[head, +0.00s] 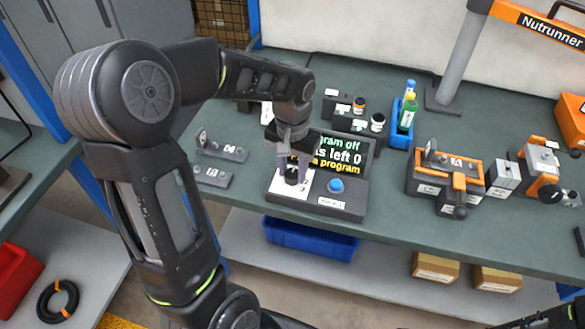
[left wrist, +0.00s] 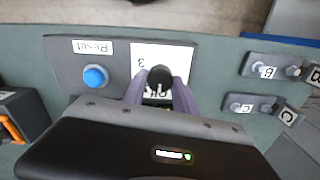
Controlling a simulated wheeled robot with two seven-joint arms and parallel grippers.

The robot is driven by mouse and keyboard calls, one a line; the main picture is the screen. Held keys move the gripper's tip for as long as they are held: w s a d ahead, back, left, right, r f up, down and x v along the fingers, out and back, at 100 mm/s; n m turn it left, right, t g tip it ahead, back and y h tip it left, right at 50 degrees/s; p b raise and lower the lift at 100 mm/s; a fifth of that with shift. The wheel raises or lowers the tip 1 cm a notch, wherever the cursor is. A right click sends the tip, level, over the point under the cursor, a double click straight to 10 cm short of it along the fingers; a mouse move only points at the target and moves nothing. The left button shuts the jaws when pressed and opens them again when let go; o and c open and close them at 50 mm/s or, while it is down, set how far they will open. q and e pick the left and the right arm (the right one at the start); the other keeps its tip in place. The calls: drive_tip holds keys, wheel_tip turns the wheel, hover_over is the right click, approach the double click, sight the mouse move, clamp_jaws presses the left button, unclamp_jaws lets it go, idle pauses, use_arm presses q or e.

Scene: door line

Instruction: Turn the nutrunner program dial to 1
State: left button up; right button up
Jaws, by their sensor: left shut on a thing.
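The black program dial (left wrist: 160,79) sits on a white plate (left wrist: 143,58) on the nutrunner controller (head: 318,201). A digit 3 shows on the plate in the left wrist view; other digits are hidden or unclear. My left gripper (head: 291,168) reaches down over the dial from above. In the left wrist view its two purple-grey fingers (left wrist: 161,84) stand on both sides of the dial and are shut on it. The controller screen (head: 338,152) shows partly covered text with "left 0" and "program". My right gripper is not clearly in view.
A blue reset button (head: 336,185) is right of the dial. Labelled fixtures (head: 222,148) stand to the left, with a blue bottle holder (head: 401,116) behind. A clamp fixture (head: 447,172) is at right. A blue bin (head: 310,240) is below the bench.

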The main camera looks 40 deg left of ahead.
use_arm(q)
clamp_jaws()
drive_tip(key=shift+m, duration=0.4)
drive_tip(key=m, duration=0.3)
drive_tip(key=shift+m+p, duration=0.4)
drive_tip(key=shift+m, duration=1.6)
drive_tip(key=o, duration=1.1)
unclamp_jaws()
